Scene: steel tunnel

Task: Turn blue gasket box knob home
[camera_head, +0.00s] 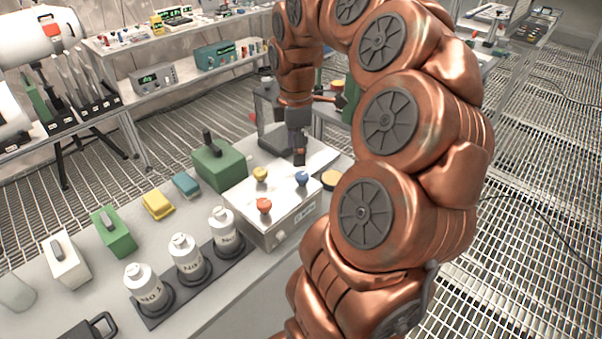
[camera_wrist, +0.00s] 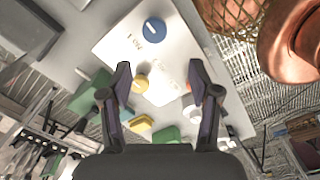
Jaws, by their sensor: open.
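The gasket box (camera_head: 273,229) is a pale metal box with three knobs on its top, standing on the bench. The blue knob (camera_head: 302,178) is on the right of the top, the yellow knob (camera_head: 260,174) at the back left and the orange-red knob (camera_head: 264,205) at the front. In the wrist view the blue knob (camera_wrist: 154,30) shows a pale line on its face and lies beyond the fingertips. The yellow knob (camera_wrist: 140,83) appears between the fingers. The orange-red knob is mostly hidden by the right finger. My gripper (camera_wrist: 160,75) is open and empty, above the box (camera_head: 299,158).
Three white bottles (camera_head: 186,259) stand in a dark rack (camera_head: 207,278) left of the box. A green case (camera_head: 219,166) is close behind it, with a yellow block (camera_head: 158,205) and a teal block (camera_head: 186,185) farther left. A yellow-topped round item (camera_head: 331,179) is at right.

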